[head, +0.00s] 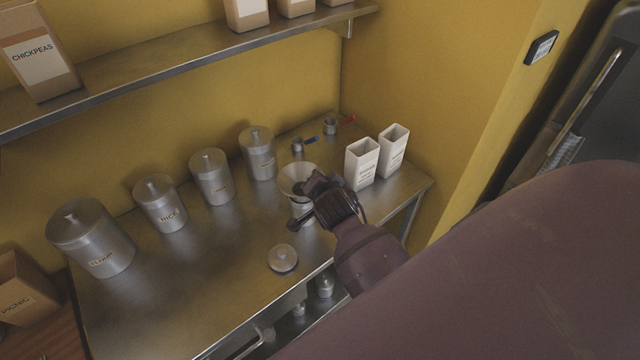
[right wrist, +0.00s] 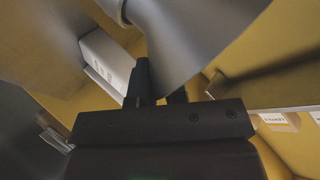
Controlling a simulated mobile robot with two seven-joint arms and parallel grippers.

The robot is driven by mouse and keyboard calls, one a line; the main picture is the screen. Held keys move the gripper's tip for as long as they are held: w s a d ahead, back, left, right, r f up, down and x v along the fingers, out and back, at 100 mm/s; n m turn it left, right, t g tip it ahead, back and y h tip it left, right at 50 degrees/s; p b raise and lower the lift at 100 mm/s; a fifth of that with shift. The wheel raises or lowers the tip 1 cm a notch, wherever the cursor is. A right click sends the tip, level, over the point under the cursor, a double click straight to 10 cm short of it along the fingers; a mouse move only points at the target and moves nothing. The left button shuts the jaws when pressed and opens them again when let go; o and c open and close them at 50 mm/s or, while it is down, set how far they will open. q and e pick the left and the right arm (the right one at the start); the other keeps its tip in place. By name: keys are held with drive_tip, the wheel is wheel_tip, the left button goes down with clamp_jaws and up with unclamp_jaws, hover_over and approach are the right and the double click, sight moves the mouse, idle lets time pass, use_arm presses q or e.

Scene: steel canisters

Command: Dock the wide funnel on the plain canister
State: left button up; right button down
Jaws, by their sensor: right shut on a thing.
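The wide funnel (head: 296,174) is a pale grey cone, mouth up, over the back right of the steel table. My right gripper (head: 314,190) is shut on it from the front right. In the right wrist view the funnel (right wrist: 185,38) fills the top middle, above the gripper's (right wrist: 160,92) dark fingers. Part of a grey body, apparently the plain canister (head: 301,208), shows just below the funnel. The gripper hides much of it, and I cannot tell whether the spout is inside it. A round lid (head: 283,259) lies on the table in front. My left gripper is out of view.
Several lidded, labelled canisters (head: 160,204) stand in a row along the back wall. Two white open boxes (head: 362,164) stand right of the funnel. Small cups with blue (head: 297,145) and red (head: 331,126) handles are behind. The table's front middle is mostly clear.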

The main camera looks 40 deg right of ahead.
drive_tip(key=shift+f, duration=0.35)
drive_tip(key=shift+f, duration=0.4)
drive_tip(key=shift+f+b, duration=0.2)
drive_tip(key=shift+b, duration=0.1)
drive_tip(key=c, duration=1.2)
unclamp_jaws()
drive_tip(key=shift+o, duration=0.2)
